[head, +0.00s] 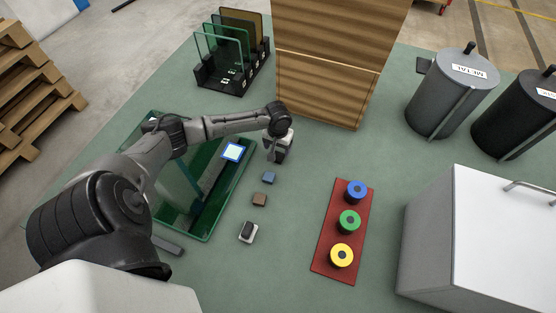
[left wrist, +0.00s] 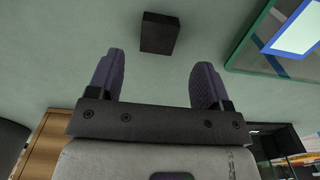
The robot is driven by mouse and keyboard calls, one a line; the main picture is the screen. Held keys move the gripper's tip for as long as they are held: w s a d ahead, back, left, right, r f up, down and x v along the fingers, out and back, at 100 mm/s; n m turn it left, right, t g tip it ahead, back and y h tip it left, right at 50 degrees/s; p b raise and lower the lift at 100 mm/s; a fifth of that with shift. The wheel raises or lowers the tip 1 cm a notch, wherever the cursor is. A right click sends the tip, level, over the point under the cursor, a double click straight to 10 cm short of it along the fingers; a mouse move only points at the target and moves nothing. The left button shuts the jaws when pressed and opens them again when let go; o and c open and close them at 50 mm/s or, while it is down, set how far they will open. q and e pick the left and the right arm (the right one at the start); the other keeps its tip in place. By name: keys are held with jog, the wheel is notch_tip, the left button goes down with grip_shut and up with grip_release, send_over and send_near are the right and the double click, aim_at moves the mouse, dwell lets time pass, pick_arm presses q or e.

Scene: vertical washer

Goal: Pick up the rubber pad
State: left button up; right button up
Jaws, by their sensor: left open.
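I cannot tell for certain which is the rubber pad. In the left wrist view, a dark, nearly square block (left wrist: 160,33) lies beyond and between the fingertips; I cannot tell which of the row it is. My left gripper (head: 277,157) is above the mat, on the far side of the blue block. In the left wrist view my left gripper (left wrist: 158,78) has its purple fingers apart, with nothing between them.
A glass panel frame with a lit screen (head: 233,152) is left of the blocks. A wooden cabinet (head: 325,80) stands behind my gripper. A red board (head: 330,235) with blue, green and yellow rollers lies at right. A glass rack (head: 230,60) is at the back left.

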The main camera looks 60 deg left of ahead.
aim_at(278, 155)
pick_arm(q)
jog(key=shift+d+f+b, duration=0.1)
jog(key=shift+f+b, duration=2)
jog(key=shift+f, duration=0.5)
jog(key=c, duration=0.9)
jog(key=shift+c, duration=0.5)
jog(key=shift+r, duration=0.15)
